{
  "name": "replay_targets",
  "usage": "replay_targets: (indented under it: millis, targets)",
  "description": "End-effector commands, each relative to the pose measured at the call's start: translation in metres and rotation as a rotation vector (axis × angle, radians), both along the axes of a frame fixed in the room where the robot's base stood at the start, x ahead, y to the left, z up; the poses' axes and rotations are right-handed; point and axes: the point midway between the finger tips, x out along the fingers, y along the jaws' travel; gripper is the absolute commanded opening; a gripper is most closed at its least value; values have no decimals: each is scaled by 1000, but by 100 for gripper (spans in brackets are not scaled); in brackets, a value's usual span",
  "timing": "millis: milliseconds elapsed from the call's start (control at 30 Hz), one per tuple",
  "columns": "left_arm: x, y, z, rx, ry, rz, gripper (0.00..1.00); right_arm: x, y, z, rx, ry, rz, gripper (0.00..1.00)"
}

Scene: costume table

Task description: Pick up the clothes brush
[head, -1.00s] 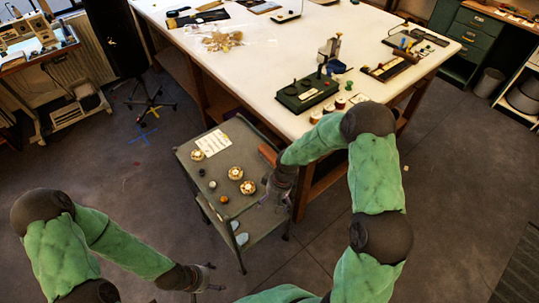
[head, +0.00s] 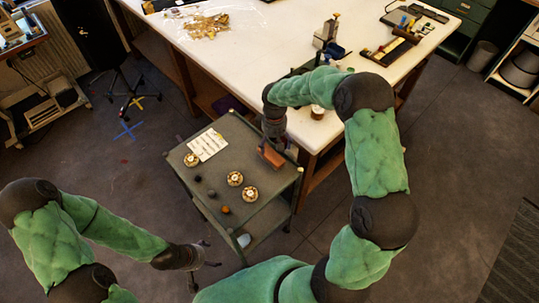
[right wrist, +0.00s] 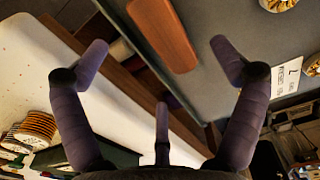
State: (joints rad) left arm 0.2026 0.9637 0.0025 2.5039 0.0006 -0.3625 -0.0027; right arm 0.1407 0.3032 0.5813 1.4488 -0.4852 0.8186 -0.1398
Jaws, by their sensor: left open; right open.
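The clothes brush appears as a reddish-brown wooden block (head: 271,156) at the far right edge of the grey cart top (head: 225,205). In the right wrist view the brush (right wrist: 163,35) lies at the top centre, beyond and between the two front fingers. My right gripper (head: 277,143) is open and empty, close to the brush at its far side; it also shows in the right wrist view (right wrist: 160,70). Contact with the brush is not visible. My left gripper (head: 207,265) is open and empty, low in front of the cart, away from the brush.

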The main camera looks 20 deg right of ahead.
Motion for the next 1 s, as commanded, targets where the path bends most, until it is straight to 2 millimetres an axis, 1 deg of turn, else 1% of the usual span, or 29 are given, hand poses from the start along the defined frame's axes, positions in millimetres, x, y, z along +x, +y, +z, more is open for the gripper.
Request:
replay_targets:
  millis: [33, 133, 200, 367, 433, 600, 700, 800, 967, 1000]
  targets:
    - [0, 0, -2, 0, 0, 0, 78, -1, 0, -11, 1, 3, 1, 95]
    - [0, 0, -5, 0, 0, 0, 78, 0, 0, -26, 0, 3, 0, 95]
    - [0, 0, -6, 0, 0, 0, 78, 0, 0, -33, 1, 1, -1, 95]
    - [0, 0, -7, 0, -1, 0, 78, 2, 0, -40, 1, 0, -1, 95]
    - [0, 0, -8, 0, -1, 0, 78, 3, 0, -47, 1, 0, -1, 95]
    - [0, 0, -14, 0, -1, 0, 78, 10, 0, -71, 1, 3, 0, 95]
    - [0, 0, -16, 0, -1, 0, 78, 9, 0, -83, 1, 1, 0, 95]
    - [0, 0, -16, 0, -1, 0, 78, 9, 0, -88, 1, 0, 0, 95]
    - [0, 0, -16, 0, -1, 0, 78, 9, 0, -88, 1, -1, 0, 95]
    - [0, 0, -16, 0, -1, 0, 78, 9, 0, -88, 1, -1, 0, 92]
